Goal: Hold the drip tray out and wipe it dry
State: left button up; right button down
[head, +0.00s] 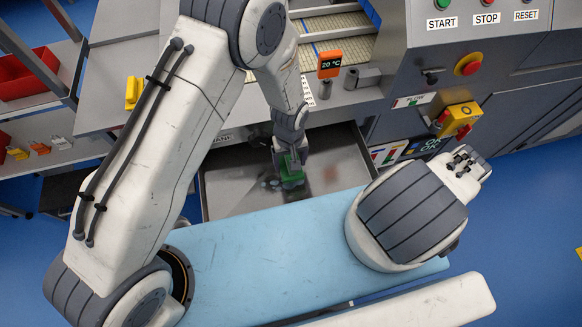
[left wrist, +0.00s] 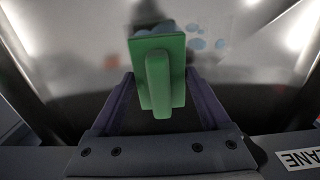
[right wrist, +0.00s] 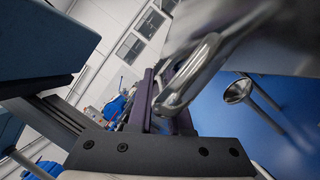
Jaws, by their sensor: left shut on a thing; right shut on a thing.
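The drip tray (head: 340,150) is a grey metal tray pulled out below the machine front. My left gripper (head: 290,163) is shut on a green wiper block (head: 291,181) with a raised handle, over the tray floor. In the left wrist view the green block (left wrist: 177,50) sits between the fingers (left wrist: 157,88), with pale blue wet spots (left wrist: 197,43) beside it. Whether the block touches the floor is unclear. In the right wrist view my right gripper (right wrist: 168,98) is shut on a shiny metal bar handle (right wrist: 205,60). The head view hides this grip behind my right arm.
The grey machine panel (head: 440,60) with buttons and an orange temperature display (head: 330,64) stands above the tray. A red bin (head: 25,72) is on a shelf at the left. Blue floor (head: 530,190) is open at the right.

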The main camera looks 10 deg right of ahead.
aim_at(290, 159)
pick_arm(q)
jog(key=shift+r, duration=3)
